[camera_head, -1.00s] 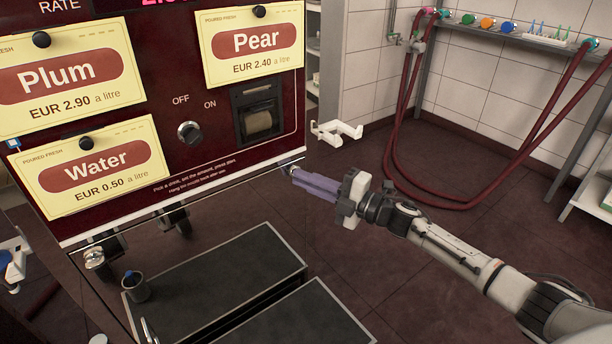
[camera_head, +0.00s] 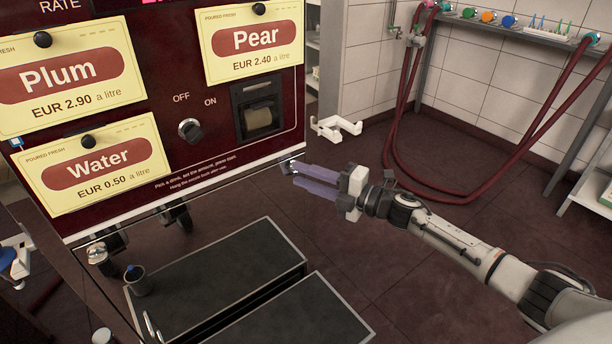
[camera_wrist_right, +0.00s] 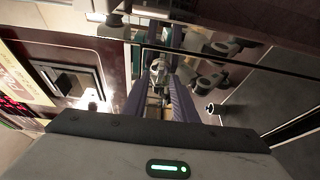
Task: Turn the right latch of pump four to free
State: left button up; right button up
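The pump has a dark red front panel (camera_head: 210,150) with drink cards, seen in the head view. A small metal latch (camera_head: 287,167) sits at the panel's lower right corner. Another metal latch (camera_head: 97,254) sits at the lower left corner. My right gripper (camera_head: 298,176) has purple fingers pointing left, with their tips at the right latch. A gap shows between the fingers. In the right wrist view, the fingers (camera_wrist_right: 158,85) stand apart with a metal part (camera_wrist_right: 158,70) between or just beyond their tips; contact is unclear. No pump number is readable. My left gripper is not seen.
A black OFF/ON knob (camera_head: 190,130) and a printer slot (camera_head: 258,116) are on the panel. Dark trays (camera_head: 220,280) lie below. A white bracket (camera_head: 335,128) is behind the gripper. Red hoses (camera_head: 440,198) hang at the back wall.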

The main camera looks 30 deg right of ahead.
pick_arm(q)
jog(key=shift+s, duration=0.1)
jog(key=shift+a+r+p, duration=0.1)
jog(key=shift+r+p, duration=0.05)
jog(key=shift+p, duration=0.4)
pick_arm(e)
jog(key=v, duration=1)
jog(key=shift+s, duration=0.15)
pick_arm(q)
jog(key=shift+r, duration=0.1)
